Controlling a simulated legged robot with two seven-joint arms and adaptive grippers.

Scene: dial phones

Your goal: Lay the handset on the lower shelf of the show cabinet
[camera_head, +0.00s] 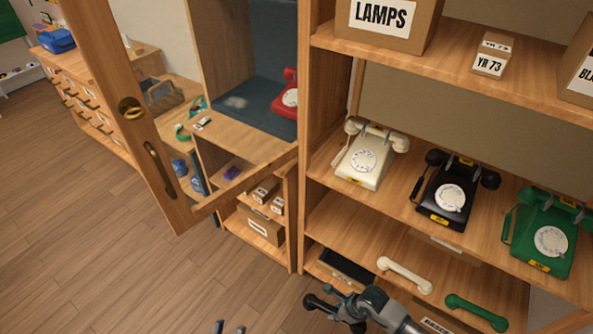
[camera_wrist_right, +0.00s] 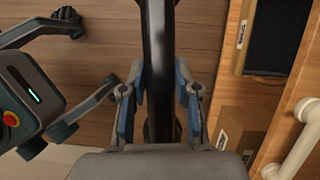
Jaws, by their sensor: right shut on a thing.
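My right gripper (camera_head: 352,306) is shut on a black handset (camera_head: 319,303). In the right wrist view the handset (camera_wrist_right: 160,75) runs upright between the two fingers (camera_wrist_right: 160,108). It is held in front of the lower shelf (camera_head: 324,226) of the show cabinet (camera_head: 299,200), near its left part, and the arm hides part of it. A cream handset (camera_head: 404,275) and a green handset (camera_head: 477,312) lie low in the cabinet. The cream one also shows in the wrist view (camera_wrist_right: 292,145).
The cabinet's door (camera_head: 160,150) stands open to the left. Cream (camera_head: 365,157), black (camera_head: 452,197) and green (camera_head: 543,240) phones stand on the shelf above. A dark panel (camera_head: 345,265) lies left of the cream handset. A red phone (camera_head: 290,97) stands in a case behind the door.

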